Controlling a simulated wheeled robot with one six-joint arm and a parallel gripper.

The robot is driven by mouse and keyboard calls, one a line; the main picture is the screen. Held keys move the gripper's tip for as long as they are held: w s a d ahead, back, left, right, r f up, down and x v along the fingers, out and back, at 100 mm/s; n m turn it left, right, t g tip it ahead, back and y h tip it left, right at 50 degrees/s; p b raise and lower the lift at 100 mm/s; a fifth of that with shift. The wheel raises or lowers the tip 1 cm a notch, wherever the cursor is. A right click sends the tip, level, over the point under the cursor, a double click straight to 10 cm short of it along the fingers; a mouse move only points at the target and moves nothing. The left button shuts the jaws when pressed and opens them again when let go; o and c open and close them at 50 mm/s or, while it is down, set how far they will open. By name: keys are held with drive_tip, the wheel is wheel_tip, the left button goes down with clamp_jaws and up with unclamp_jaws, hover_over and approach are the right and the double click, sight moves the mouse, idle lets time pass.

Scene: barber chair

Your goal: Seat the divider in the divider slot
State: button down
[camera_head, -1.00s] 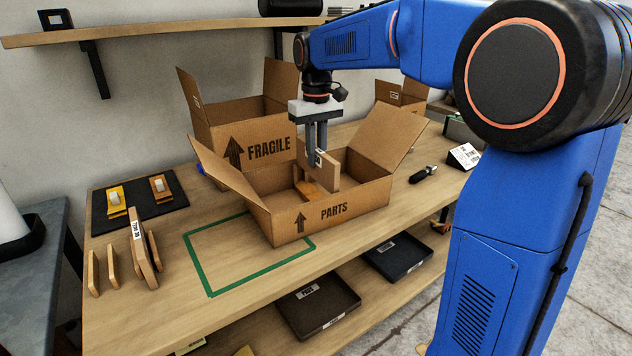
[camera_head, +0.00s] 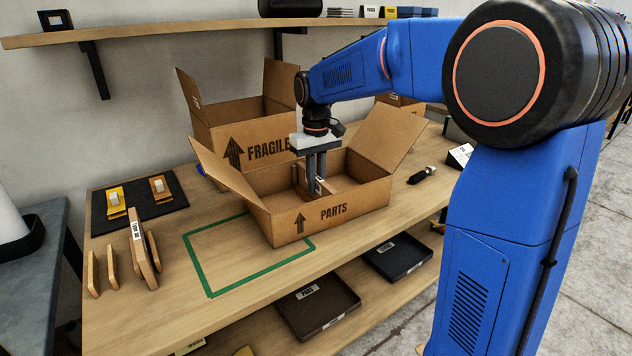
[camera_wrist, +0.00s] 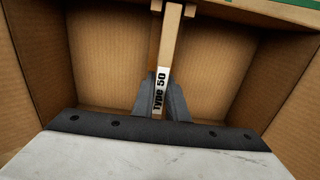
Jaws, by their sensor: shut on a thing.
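My gripper (camera_head: 317,189) is shut on the divider (camera_head: 322,186), inside the open cardboard box marked PARTS (camera_head: 345,211). The divider is a tan board on edge with a white label. In the wrist view the divider (camera_wrist: 168,50) stands between my fingertips (camera_wrist: 162,98), its label reading "Type 50". A pale wooden piece shows at the far end of the divider in the wrist view. Most of the divider is below the box rim in the head view.
A larger box marked FRAGILE (camera_head: 225,138) stands behind. Several boards (camera_head: 140,245) stand at the table's left, near a black mat (camera_head: 128,212). A black-handled tool (camera_head: 422,175) lies right of the box.

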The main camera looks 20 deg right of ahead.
drive_tip(key=shift+f, duration=0.1)
drive_tip(key=c, duration=1.7)
unclamp_jaws()
drive_tip(key=shift+c, duration=0.2)
wheel_tip(320, 180, up, 12)
drive_tip(key=shift+m+t, duration=0.4)
drive_tip(key=shift+t, duration=0.2)
drive_tip(key=s, duration=0.3)
drive_tip(key=s+d, duration=0.1)
drive_tip(key=s, duration=0.1)
drive_tip(key=s+d, duration=0.1)
drive_tip(key=s, duration=0.2)
drive_tip(key=shift+s+d+f, duration=0.2)
drive_tip(key=shift+s+d, duration=0.05)
drive_tip(key=shift+s, duration=0.05)
drive_tip(key=s+d+f+t, duration=0.1)
drive_tip(key=s+f, duration=0.4)
drive_tip(key=s, duration=0.3)
drive_tip(key=s+d+f+m+t, duration=0.1)
drive_tip(key=s+d+f, duration=0.1)
drive_tip(key=s+f, duration=0.3)
drive_tip(key=s+d+f+m+t, duration=0.1)
drive_tip(key=s+f, duration=0.4)
drive_tip(key=s, duration=0.6)
drive_tip(key=shift+s+d+f+t, duration=0.15)
drive_tip(key=shift+s+d+t, duration=0.15)
drive_tip(key=shift+s, duration=0.1)
